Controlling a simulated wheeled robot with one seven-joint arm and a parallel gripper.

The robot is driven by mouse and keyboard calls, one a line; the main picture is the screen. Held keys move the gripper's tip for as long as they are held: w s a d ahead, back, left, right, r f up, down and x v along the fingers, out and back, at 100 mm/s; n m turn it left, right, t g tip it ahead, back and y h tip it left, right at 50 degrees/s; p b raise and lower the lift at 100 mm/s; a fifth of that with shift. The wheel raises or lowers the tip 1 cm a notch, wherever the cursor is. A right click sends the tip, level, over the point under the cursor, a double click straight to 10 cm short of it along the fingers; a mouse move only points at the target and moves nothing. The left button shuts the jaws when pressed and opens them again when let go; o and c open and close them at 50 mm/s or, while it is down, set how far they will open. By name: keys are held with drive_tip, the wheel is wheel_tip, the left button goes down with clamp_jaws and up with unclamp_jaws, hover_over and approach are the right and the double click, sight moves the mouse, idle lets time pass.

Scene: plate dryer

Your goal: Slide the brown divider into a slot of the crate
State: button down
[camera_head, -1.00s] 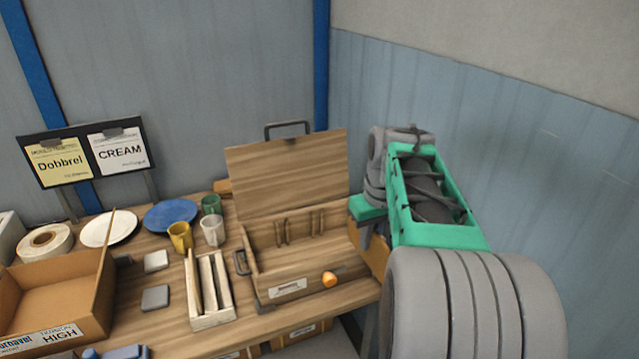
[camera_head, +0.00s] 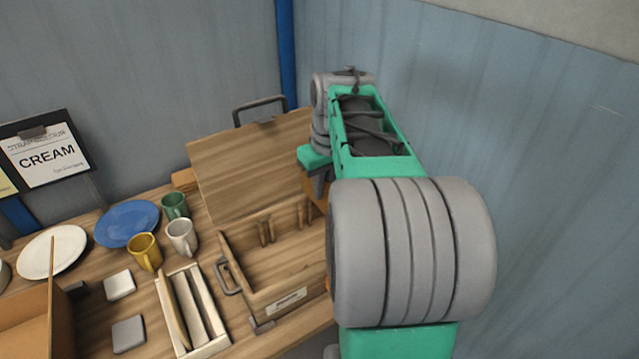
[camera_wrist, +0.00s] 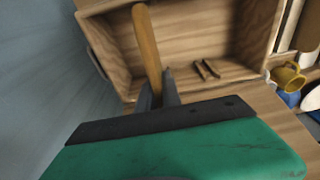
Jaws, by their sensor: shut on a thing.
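The brown divider (camera_wrist: 147,45) is a thin board seen edge-on in the wrist view. My gripper (camera_wrist: 158,84) is shut on it. The wooden crate (camera_head: 278,262) stands on the table with its lid (camera_head: 255,160) raised, and wooden slot posts (camera_head: 267,230) show along its far inner wall. In the wrist view the divider appears in front of the open crate (camera_wrist: 205,38), near its left part. I cannot tell whether it is inside a slot. In the head view my arm hides most of the divider, the gripper and the crate's right side.
Left of the crate are a white rack (camera_head: 193,308), grey blocks (camera_head: 128,333), a yellow mug (camera_head: 145,252), a white mug (camera_head: 182,237), a green mug (camera_head: 175,205) and a blue plate (camera_head: 127,224). The blue wall (camera_head: 540,200) is close on the right.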

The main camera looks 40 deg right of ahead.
sight(324, 212)
drive_tip(key=shift+f+b, duration=4.85)
drive_tip(key=shift+f, duration=1.95)
drive_tip(key=c, duration=1.5)
unclamp_jaws()
drive_tip(key=shift+o, duration=0.2)
drive_tip(key=shift+r, duration=0.1)
drive_tip(key=r, duration=0.5)
drive_tip(key=s+r, duration=0.1)
drive_tip(key=r, duration=0.1)
drive_tip(key=shift+s+r+p, duration=0.1)
drive_tip(key=shift+r+p, duration=0.2)
